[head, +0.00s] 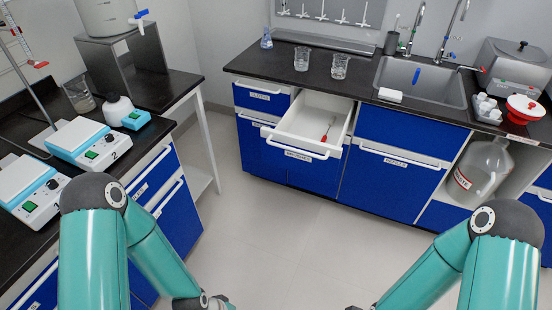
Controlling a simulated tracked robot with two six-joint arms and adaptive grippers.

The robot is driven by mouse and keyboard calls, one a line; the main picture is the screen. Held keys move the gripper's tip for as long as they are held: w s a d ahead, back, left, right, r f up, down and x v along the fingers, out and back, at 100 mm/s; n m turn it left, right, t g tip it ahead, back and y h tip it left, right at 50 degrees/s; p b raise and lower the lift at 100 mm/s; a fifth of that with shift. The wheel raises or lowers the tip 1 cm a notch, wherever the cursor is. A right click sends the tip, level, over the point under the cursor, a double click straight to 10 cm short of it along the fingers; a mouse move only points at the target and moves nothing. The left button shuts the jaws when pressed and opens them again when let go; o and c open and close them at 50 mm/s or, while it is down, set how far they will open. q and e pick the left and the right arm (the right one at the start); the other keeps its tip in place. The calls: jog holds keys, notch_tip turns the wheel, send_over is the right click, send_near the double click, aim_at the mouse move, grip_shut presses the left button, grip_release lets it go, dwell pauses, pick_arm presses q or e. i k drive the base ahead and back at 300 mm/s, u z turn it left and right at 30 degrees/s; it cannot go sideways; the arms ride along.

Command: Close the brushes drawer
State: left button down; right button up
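The brushes drawer (285,140) is pulled out from the blue cabinet under the back counter. It is white inside, with a white bar handle (294,146) across its front and a small label below that is hard to read. A red brush (327,130) lies in it. My left and right arms come in from the lower corners and reach down to the bottom edge. Their grippers are cut off below the picture, well in front of the drawer and apart from it.
Two glass beakers (301,59) stand on the black counter (262,66) above the drawer, left of a sink (420,82). Left is a bench with two hotplates (88,141). A large glass bottle (480,170) stands in an open bay at right. The floor (290,235) before the drawer is clear.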

aim_at(294, 145)
jog(key=u, duration=0.05)
jog(key=i, duration=1)
jog(key=z, duration=0.05)
